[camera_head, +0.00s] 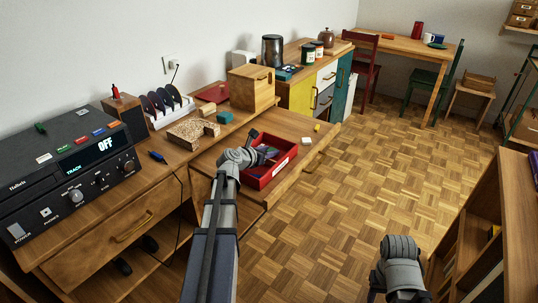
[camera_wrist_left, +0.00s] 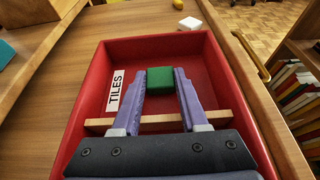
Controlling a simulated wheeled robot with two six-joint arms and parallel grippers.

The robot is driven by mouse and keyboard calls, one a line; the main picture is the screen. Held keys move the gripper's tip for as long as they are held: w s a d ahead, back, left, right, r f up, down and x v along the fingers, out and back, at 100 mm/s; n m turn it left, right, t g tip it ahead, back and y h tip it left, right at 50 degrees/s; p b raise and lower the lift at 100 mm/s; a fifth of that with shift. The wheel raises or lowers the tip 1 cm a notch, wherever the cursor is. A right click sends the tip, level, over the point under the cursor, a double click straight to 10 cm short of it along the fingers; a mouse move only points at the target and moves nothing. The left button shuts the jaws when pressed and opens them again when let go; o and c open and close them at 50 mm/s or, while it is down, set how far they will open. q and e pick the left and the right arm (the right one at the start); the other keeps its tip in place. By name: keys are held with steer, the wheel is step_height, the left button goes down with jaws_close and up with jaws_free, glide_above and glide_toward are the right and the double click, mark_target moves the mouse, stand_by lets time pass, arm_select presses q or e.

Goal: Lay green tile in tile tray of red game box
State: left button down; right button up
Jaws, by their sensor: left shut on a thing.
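The red game box (camera_head: 284,177) lies open on the wooden bench top; it fills much of the left wrist view (camera_wrist_left: 226,82). A white TILES label (camera_wrist_left: 115,91) is on the left of its far compartment, the tile tray (camera_wrist_left: 205,70). A light wooden divider (camera_wrist_left: 160,121) crosses the box. My left gripper (camera_wrist_left: 163,76) is shut on the green tile (camera_wrist_left: 160,80), with its purple fingers reaching over the divider into the tile tray's outline. Whether the tile touches the floor is unclear. In the head view the left gripper (camera_head: 265,155) hides the tile. My right gripper is not visible.
A white block (camera_wrist_left: 190,23) and a yellow piece (camera_head: 317,127) lie beyond the box. A wooden box (camera_head: 250,88) and a cork-like piece (camera_head: 192,132) stand behind. The bench's front edge is close to the box's right side.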

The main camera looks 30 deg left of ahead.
arm_select(q)
steer(key=shift+f, duration=0.1)
steer(key=shift+c, duration=2.2)
jaws_free()
steer(key=shift+s+r, duration=0.2)
steer(key=shift+r, duration=0.1)
steer(key=p+v, duration=0.4)
steer(key=v, duration=0.6)
steer(key=shift+s, duration=0.2)
steer(key=shift+s+a+r+p, duration=0.15)
steer(key=shift+s+p, duration=0.15)
steer(key=shift+s, duration=0.25)
